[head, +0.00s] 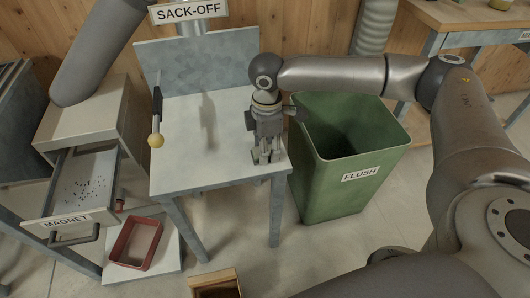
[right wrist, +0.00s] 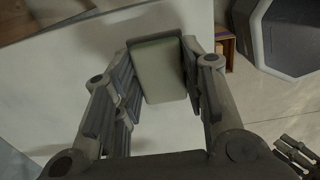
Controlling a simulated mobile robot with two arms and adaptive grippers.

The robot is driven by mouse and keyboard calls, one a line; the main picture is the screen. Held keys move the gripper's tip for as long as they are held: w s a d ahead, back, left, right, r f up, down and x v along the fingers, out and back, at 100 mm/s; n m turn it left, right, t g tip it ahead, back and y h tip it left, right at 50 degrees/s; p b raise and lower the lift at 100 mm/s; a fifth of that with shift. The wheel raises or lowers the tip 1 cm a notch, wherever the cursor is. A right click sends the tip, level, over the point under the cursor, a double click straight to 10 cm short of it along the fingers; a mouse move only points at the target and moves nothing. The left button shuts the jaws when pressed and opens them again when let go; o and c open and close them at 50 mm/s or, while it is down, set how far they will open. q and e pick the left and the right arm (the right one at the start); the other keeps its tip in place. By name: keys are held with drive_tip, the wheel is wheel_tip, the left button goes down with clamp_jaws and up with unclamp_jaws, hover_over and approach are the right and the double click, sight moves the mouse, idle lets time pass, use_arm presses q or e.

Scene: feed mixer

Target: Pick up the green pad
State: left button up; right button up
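The green pad (right wrist: 160,70) is a pale green block with rounded corners. In the right wrist view it lies between the fingertips of my right gripper (right wrist: 158,60) and nearly fills the gap. I cannot tell whether both fingers press on it. In the head view my right gripper (head: 265,156) points down at the right part of the pale table (head: 190,160), with its fingertips at or just above the top. The pad is not clearly visible there. Finger-like parts at the right wrist view's lower right may be my left gripper (right wrist: 298,156); their state is unclear.
A green FLUSH bin (head: 350,180) stands right of the table. Further left are an open MAGNET drawer (head: 70,222) and a red tray (head: 136,246). A wooden box (head: 215,276) sits in front. Most of the tabletop is clear.

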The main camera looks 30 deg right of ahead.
drive_tip(key=shift+c, duration=0.8)
